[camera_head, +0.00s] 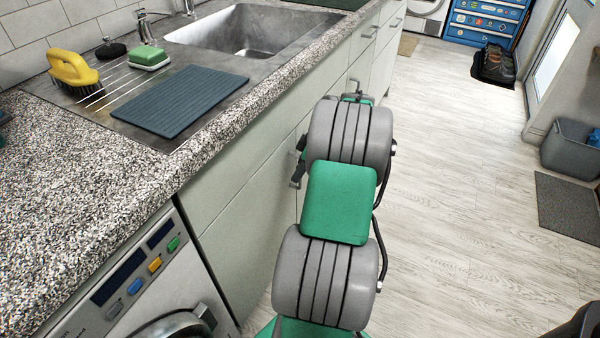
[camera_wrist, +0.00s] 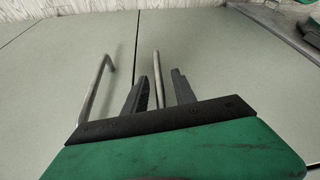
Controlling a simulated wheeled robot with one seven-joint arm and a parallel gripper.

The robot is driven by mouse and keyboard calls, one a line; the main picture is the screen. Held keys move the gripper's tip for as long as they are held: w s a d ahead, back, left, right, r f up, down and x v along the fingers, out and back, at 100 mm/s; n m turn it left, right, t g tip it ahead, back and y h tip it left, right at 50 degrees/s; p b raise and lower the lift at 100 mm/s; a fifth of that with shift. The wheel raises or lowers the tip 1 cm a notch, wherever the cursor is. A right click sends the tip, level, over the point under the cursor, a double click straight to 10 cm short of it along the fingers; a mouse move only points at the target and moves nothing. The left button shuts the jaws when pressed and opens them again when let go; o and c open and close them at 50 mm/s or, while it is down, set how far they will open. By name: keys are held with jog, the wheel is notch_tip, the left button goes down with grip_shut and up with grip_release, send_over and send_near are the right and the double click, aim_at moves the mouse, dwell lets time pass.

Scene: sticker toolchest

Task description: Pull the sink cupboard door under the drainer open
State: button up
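The sink cupboard door (camera_head: 248,205) under the drainer (camera_head: 110,97) is pale and looks shut, flush with its neighbour. In the wrist view, the pale door fronts meet at a narrow seam. My gripper (camera_wrist: 161,92) is open, its two dark fingers pointing at the front. A second bar handle (camera_wrist: 97,88) stands to the left, outside the fingers. In the head view my gripper (camera_head: 298,164) is close to the cupboard front, partly hidden by my arm.
A speckled worktop (camera_head: 75,165) overhangs the cupboards, with a sink (camera_head: 250,32), a dark ribbed mat (camera_head: 180,100), a yellow-handled brush (camera_head: 72,70) and a sponge (camera_head: 148,58) on it. A washing machine (camera_head: 150,285) stands at the near left.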

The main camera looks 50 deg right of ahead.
jog(key=shift+c, duration=0.3)
grip_shut()
dwell(1.1)
